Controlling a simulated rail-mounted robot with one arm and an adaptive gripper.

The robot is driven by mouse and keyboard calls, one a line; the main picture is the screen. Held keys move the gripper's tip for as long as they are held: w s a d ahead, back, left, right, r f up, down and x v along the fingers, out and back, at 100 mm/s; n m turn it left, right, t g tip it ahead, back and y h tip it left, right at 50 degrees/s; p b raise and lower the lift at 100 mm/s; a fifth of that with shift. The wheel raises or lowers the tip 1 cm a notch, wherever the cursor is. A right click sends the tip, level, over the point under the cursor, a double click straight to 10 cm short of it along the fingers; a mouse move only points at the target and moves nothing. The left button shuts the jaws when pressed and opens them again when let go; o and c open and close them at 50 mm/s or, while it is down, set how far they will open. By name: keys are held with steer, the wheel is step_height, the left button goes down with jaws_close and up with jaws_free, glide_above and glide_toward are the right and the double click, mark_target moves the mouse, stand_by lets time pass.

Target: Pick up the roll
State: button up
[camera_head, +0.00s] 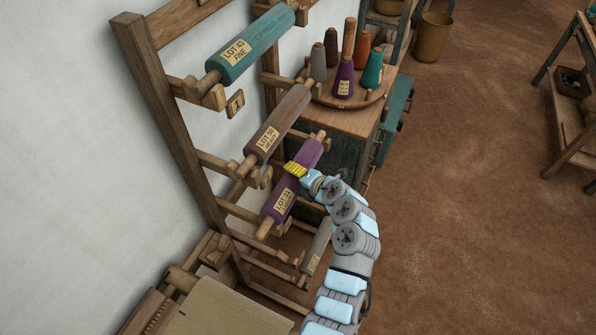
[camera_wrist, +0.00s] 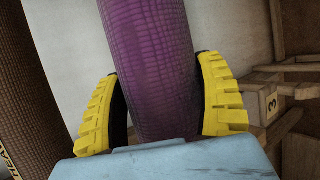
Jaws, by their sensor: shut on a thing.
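A purple roll (camera_head: 281,199) with a yellowish "LOT 21" label lies along the wooden rack on the wall, below a brown roll. My gripper (camera_head: 296,169) is at the middle of the purple roll, reaching in from the right. In the wrist view the purple roll (camera_wrist: 148,60) runs up between the two yellow fingers of my gripper (camera_wrist: 160,105), which are shut on it from both sides. Whether the roll still rests on its rack pegs cannot be told.
A teal roll (camera_head: 248,48) and a brown roll (camera_head: 278,126) lie on the rack above. A grey roll (camera_head: 316,249) lies below. A table with a round tray of several cones (camera_head: 343,80) stands behind.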

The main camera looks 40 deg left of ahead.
mark_target(294, 187)
steer(key=s+d+r, duration=0.1)
steer(key=s, duration=0.1)
steer(key=s+d+r, duration=0.1)
steer(key=s+d, duration=0.1)
steer(key=shift+r, duration=0.15)
steer(key=shift+s+d+r, duration=0.15)
steer(key=shift+s+r, duration=0.1)
steer(key=shift+s, duration=0.1)
